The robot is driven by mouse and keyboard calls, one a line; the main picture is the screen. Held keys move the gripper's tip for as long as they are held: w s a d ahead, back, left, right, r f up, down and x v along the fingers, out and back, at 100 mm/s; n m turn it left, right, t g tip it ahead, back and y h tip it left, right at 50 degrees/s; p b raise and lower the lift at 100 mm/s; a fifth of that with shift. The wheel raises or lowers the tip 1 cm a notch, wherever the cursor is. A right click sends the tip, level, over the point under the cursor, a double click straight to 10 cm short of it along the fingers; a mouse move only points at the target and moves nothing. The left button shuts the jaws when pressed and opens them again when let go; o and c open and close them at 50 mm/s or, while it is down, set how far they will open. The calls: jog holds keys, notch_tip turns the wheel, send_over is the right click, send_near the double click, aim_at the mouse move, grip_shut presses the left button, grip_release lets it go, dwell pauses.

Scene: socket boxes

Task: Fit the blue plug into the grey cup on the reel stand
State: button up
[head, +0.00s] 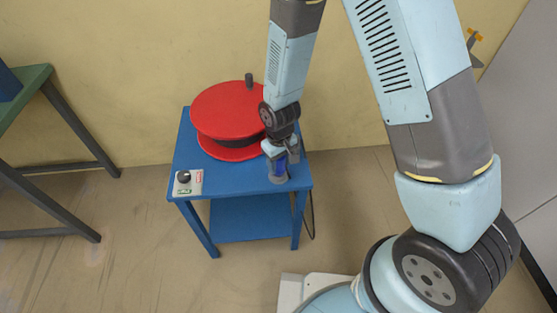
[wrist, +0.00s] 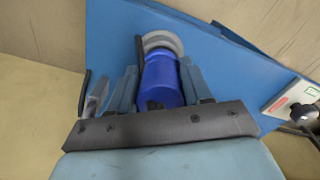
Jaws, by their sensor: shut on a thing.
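The blue plug (wrist: 163,80) is between the two fingers of my gripper (wrist: 160,85) in the wrist view, and the gripper is shut on it. In the head view the blue plug (head: 279,164) shows below my gripper (head: 280,152), upright at the front right of the blue reel stand (head: 225,189). The grey cup (head: 279,179) is right below the plug at the stand's front right. In the wrist view the grey cup's ring (wrist: 162,42) lies at the plug's far end. I cannot tell how deep the plug sits in it.
A red reel (head: 230,110) with a dark handle fills the back of the stand. A small switch box (head: 188,183) with a black knob sits at the front left. A cable (head: 309,215) hangs at the stand's right side. A green table (head: 30,85) stands at the far left.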

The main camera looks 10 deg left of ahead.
jog(key=shift+f, duration=0.3)
jog(key=shift+f, duration=0.35)
jog(key=o, duration=1.1)
jog(key=shift+f, duration=0.1)
jog(key=shift+o, duration=0.2)
notch_tip(320, 180, up, 21)
jog(key=shift+f, duration=0.15)
dwell(0.4)
